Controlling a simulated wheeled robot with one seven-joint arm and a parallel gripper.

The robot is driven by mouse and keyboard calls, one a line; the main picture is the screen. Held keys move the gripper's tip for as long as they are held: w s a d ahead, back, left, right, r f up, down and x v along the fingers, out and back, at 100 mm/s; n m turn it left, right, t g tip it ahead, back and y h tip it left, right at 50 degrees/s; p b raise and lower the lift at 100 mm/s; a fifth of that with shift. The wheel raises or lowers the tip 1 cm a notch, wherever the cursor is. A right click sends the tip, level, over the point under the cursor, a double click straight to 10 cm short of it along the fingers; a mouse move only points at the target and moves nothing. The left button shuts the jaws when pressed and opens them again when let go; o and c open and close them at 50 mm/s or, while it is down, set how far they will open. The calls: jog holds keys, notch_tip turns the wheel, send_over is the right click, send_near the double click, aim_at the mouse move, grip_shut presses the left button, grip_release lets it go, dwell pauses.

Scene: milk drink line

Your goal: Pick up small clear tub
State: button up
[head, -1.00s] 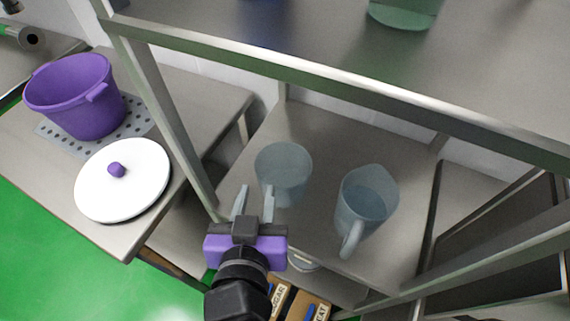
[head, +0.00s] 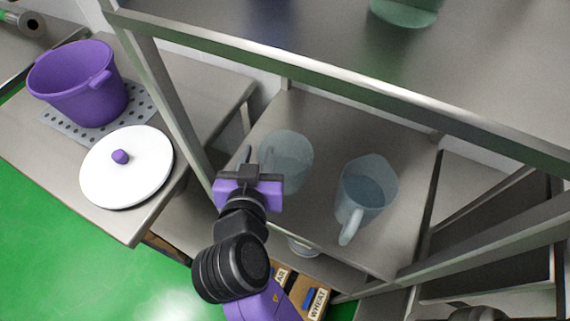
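The small clear tub (head: 291,160) is a translucent bluish round container standing on the lower metal shelf. My gripper (head: 256,157) is at the tub's left side, with its fingers spread and pointing toward the back of the shelf. The right finger overlaps the tub's left edge in the head view, and the left finger is outside it. I cannot tell whether either finger touches the tub. The lower left of the tub is partly hidden by my gripper.
A clear jug (head: 367,190) with a handle stands to the tub's right. The upper shelf (head: 330,70) and its metal post (head: 165,100) are close by. A purple pot (head: 80,85) and white lid (head: 126,167) are on the left table. Labelled boxes (head: 312,298) are below.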

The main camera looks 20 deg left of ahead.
jog(key=shift+c, duration=0.3)
grip_shut()
jog(key=shift+s+f, duration=0.1)
jog(key=shift+f, duration=0.15)
dwell(0.8)
